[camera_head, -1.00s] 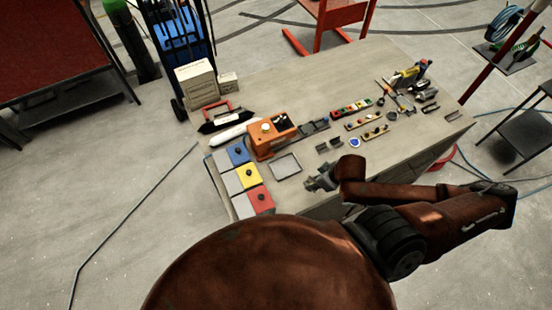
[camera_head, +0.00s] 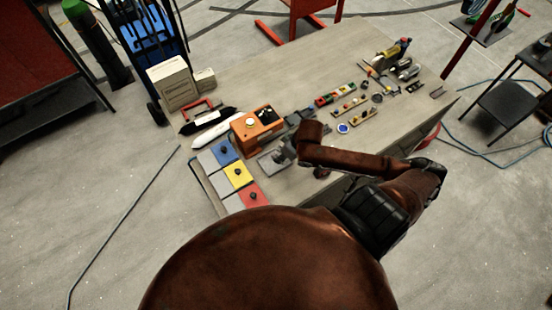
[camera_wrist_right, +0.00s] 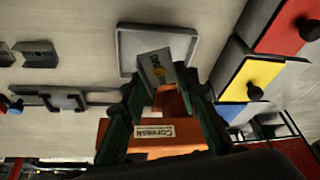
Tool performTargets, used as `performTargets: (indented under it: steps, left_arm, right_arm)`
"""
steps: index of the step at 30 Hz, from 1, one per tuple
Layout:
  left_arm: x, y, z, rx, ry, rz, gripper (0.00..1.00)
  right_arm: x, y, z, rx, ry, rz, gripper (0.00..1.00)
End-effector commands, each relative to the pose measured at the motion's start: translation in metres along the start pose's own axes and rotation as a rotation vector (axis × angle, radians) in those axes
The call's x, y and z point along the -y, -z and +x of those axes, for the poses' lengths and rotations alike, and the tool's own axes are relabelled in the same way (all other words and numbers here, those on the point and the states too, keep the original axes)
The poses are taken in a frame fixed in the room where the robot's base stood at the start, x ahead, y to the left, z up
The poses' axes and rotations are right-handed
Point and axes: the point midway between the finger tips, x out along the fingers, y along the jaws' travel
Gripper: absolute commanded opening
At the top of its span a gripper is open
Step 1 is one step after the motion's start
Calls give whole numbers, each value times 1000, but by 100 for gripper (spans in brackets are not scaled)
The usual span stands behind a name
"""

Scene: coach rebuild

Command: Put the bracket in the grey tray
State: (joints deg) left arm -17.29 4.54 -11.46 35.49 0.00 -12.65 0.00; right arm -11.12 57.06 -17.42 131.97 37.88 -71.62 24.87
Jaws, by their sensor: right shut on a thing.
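The grey tray (camera_head: 266,163) lies on the workbench in front of the orange box, partly covered by my right gripper in the head view. Its raised rim shows in the right wrist view (camera_wrist_right: 124,50). My right gripper (camera_head: 280,155) is over the tray. My left gripper is not in view.
The orange box (camera_head: 256,126) stands just behind the tray. Blue, yellow (camera_head: 238,174) and red lidded bins line the bench's left end. More grey angle pieces (camera_wrist_right: 38,54) lie beside the tray. Several small parts (camera_head: 350,100) lie farther right.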

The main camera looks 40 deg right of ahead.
Motion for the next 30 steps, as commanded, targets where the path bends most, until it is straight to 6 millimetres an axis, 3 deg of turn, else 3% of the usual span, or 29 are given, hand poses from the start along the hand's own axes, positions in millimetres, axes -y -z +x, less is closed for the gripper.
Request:
performTargets:
  steps: [3, 6, 13, 18, 30]
  left_arm:
    - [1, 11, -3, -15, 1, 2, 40]
    - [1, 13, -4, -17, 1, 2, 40]
    - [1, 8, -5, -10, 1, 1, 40]
    - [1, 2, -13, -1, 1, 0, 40]
    - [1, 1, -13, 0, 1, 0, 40]
  right_arm:
    - [-3, 7, 26, 2, 3, 4, 0]
    - [-6, 10, 40, 1, 2, 4, 0]
    - [-9, 14, 60, 3, 2, 5, 0]
    - [-8, 4, 80, 4, 1, 4, 0]
    - [-8, 0, 87, 3, 0, 2, 0]
